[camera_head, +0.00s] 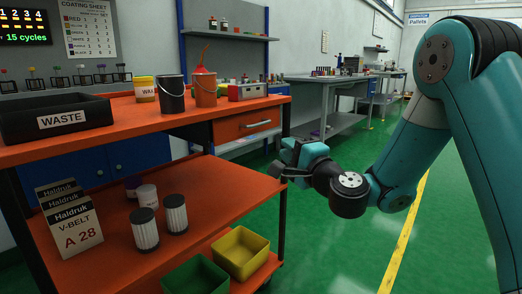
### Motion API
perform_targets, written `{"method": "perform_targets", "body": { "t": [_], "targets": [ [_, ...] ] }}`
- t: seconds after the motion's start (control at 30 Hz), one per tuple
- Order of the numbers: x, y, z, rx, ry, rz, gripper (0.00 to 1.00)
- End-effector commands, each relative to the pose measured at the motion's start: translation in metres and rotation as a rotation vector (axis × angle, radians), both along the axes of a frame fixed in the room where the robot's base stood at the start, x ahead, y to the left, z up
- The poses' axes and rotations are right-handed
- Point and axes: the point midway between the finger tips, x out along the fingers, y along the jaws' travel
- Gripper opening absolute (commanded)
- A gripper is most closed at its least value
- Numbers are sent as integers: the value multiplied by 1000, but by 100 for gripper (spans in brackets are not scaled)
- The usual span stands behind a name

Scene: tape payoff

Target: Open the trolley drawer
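The trolley (235,191) is orange with dark posts and several shelves. Its drawer (246,124) is at the right end under the top shelf, with an orange front and a pale bar handle (256,124). The drawer looks shut. My gripper (281,171) is to the right of the trolley post, lower than the drawer handle in the picture and apart from it. Its fingers point left toward the trolley. The finger gap is too small and dark to tell whether it is open or shut.
On the top shelf stand a black WASTE bin (60,118), a dark bucket (172,95), an orange bucket (206,91) and a yellow-white tin (145,88). Below are belt boxes (70,222), cylinders and yellow (240,253) and green bins (196,277). Green floor (345,245) is clear.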

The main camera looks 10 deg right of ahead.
Motion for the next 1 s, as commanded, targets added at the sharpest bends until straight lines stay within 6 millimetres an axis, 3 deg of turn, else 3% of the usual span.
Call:
{"method": "perform_targets", "body": {
  "t": [0.03,0.17,1.0],
  "targets": [
    [3,-7,-11,24,3,-26,19],
    [10,-14,-9,47,5,-55,19],
    [119,14,19,43,2,-52,19]
  ]
}}
